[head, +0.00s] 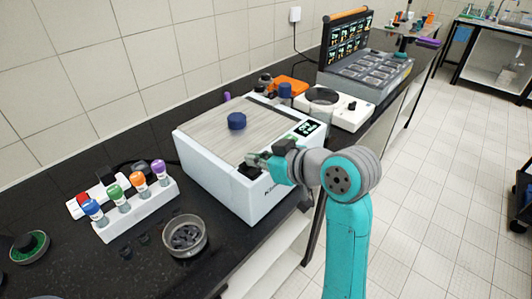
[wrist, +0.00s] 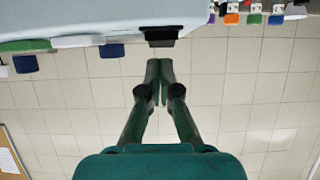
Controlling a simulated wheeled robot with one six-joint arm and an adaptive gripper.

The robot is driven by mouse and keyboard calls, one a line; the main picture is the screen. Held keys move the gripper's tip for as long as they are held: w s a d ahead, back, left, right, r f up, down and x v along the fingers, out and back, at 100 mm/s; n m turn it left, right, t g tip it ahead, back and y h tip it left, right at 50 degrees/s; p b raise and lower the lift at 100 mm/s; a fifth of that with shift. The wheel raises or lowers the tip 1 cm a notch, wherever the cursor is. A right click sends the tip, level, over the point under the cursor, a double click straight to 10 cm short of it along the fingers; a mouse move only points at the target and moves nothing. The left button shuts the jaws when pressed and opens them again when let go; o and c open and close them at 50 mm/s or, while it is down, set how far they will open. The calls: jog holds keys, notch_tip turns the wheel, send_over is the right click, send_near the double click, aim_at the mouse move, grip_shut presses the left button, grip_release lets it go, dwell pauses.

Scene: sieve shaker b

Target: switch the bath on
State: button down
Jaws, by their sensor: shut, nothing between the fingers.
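The bath (head: 215,160) is a white box with a brushed metal lid (head: 205,125) and a blue knob (head: 237,121). A small dark display (head: 304,129) with pale green marks sits on its top right. A black switch (head: 248,171) is at the bath's front edge; it also shows as a black block (wrist: 160,33) in the wrist view. My gripper (head: 254,160) is shut and empty, its tips at the switch. In the wrist view my fingers (wrist: 160,68) point at the block with a small gap in the picture; I cannot tell whether they touch it.
A white rack (head: 137,210) of colour-capped bottles and a metal bowl (head: 184,237) stand left of the bath. A white round-plated device (head: 335,108) and a large unit with a screen (head: 347,38) stand to the right.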

jog(key=shift+w+a+f, duration=0.15)
jog(key=shift+a+f, duration=0.1)
jog(key=shift+f, duration=0.5)
jog(key=shift+w+a+f, duration=0.1)
jog(key=shift+f, duration=0.1)
jog(key=shift+a, duration=0.1)
jog(key=shift+w+a+r, duration=0.35)
jog(key=shift+w+a, duration=0.1)
jog(key=shift+a, duration=0.05)
jog(key=shift+r, duration=0.1)
